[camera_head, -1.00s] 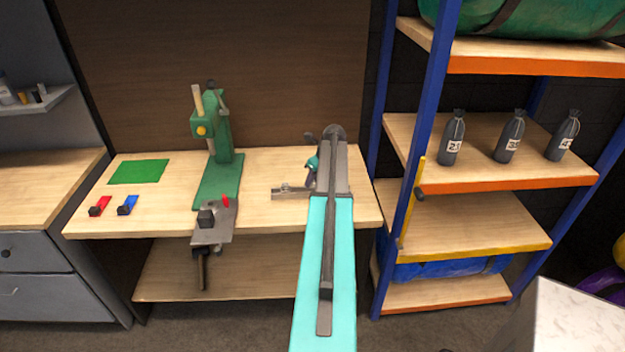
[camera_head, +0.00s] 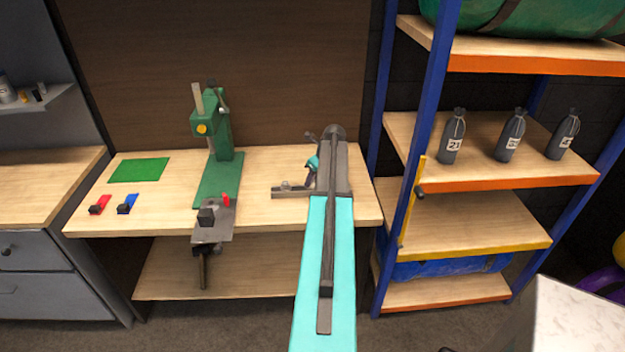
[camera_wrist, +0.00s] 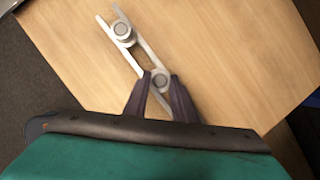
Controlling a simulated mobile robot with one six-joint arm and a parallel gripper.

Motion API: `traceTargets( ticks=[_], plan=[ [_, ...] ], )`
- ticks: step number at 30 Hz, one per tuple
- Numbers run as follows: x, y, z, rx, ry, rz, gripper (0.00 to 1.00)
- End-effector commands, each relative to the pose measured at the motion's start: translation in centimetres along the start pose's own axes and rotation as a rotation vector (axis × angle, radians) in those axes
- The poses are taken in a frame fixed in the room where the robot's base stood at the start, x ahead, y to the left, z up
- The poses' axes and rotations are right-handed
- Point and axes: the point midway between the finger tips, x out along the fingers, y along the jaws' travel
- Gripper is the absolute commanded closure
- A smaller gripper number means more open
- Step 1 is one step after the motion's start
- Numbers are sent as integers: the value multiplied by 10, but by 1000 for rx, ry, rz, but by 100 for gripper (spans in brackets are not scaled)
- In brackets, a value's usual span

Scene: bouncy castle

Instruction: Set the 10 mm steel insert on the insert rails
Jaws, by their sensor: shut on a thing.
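In the wrist view my gripper (camera_wrist: 160,84) is shut on a small round steel insert (camera_wrist: 160,79), with a dark finger on either side. The insert rails (camera_wrist: 141,50) are two pale metal bars running from upper left to the fingertips. The held insert is over or at their near end; I cannot tell whether it touches them. Another round steel piece (camera_wrist: 123,29) is at the far end of the rails. In the head view the rails (camera_head: 290,193) lie on the bench, and my gripper (camera_head: 309,182) is at their right end; the held insert is too small to make out there.
A green press (camera_head: 217,180) stands on the bench (camera_head: 262,214) left of the rails. A green mat (camera_head: 139,171), a red piece (camera_head: 100,205) and a blue piece (camera_head: 128,204) lie farther left. A blue-post shelf rack (camera_head: 433,100) stands close on the right.

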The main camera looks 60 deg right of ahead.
Motion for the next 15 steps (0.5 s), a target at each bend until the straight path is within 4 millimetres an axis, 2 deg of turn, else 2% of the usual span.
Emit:
traceTargets(
  ticks=[15],
  plan=[
    [3, 0, -1, 0, 0, 0, 100]
  ],
)
